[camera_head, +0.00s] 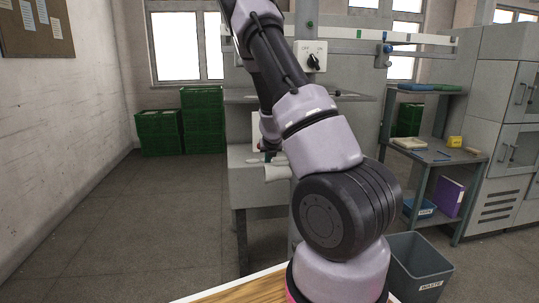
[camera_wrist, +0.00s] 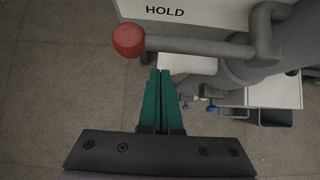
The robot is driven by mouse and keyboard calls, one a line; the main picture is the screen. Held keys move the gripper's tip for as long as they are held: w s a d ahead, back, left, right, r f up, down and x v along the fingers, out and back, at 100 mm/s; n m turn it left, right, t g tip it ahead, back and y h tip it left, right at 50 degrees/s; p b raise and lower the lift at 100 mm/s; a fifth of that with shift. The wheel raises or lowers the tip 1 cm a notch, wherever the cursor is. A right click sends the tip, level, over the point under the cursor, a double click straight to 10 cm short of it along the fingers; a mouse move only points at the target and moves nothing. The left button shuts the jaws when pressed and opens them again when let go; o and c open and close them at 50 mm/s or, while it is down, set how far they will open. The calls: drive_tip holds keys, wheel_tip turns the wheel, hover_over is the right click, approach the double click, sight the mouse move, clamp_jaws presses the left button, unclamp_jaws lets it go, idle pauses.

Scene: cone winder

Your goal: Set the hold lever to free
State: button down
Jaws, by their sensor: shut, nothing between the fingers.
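The hold lever shows in the wrist view as a grey arm (camera_wrist: 200,46) with a red ball knob (camera_wrist: 129,40) at its left end. The lever lies roughly level across the picture, under a pale panel marked HOLD (camera_wrist: 185,14). My gripper (camera_wrist: 163,74) has its green fingers together and empty. Its fingertips appear just below the lever in the picture, right of the knob. I cannot tell whether they touch it. In the head view my arm hides most of the lever area, and my gripper is not clearly seen.
In the head view a rotary switch (camera_head: 313,62) sits on the grey machine. A waste bin (camera_head: 419,268) stands at the right, near a shelf unit (camera_head: 437,155). Green crates (camera_head: 202,120) are stacked at the back left. The floor at left (camera_head: 140,220) is clear.

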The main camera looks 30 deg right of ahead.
drive_tip(key=shift+w+d+r, duration=0.1)
drive_tip(key=shift+w+r, duration=0.05)
drive_tip(key=shift+r, duration=0.9)
drive_tip(key=shift+w+r, duration=0.15)
drive_tip(key=shift+r, duration=0.9)
drive_tip(key=shift+r+y, duration=0.4)
drive_tip(key=s+d+r+m+t+y, duration=0.1)
drive_tip(key=d+r+m+t+y, duration=0.4)
drive_tip(key=y, duration=0.4)
drive_tip(key=shift+s+d+r+m+y, duration=0.4)
drive_tip(key=shift+r+m, duration=0.2)
drive_tip(key=shift+r, duration=0.7)
drive_tip(key=shift+d, duration=0.1)
